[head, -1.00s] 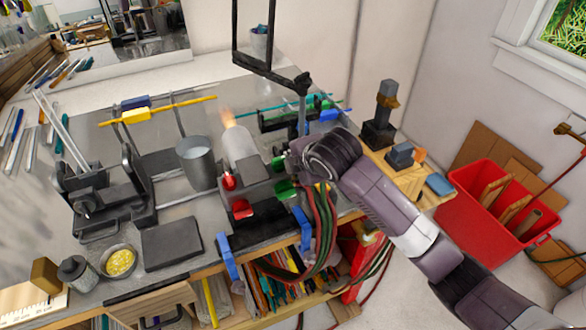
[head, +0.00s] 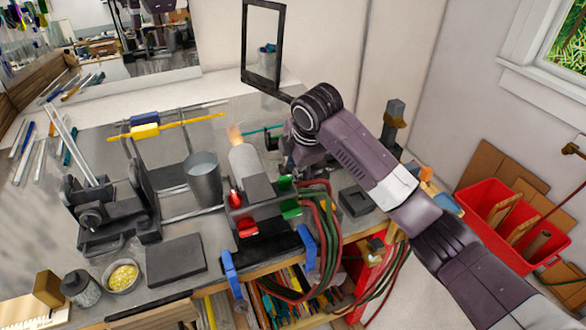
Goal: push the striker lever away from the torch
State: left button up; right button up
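The torch (head: 246,172) is a pale grey barrel with an orange flame at its far end. Its dark base carries red knobs (head: 246,227) and green knobs (head: 290,209). My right gripper (head: 300,158) is just right of the torch, under my dark round wrist. The wrist hides its fingertips, so I cannot tell whether it is open, shut or touching anything. I cannot make out the striker lever for certain. My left gripper is not in view.
Red and green hoses (head: 330,225) hang at the bench front, beside blue clamps (head: 229,274). A red bin (head: 497,209) stands right, on the floor.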

jog(key=o, duration=0.4)
jog(key=shift+c, duration=0.2)
jog(key=v, duration=1.2)
jog(key=shift+w, duration=0.1)
jog(key=shift+c, duration=0.5)
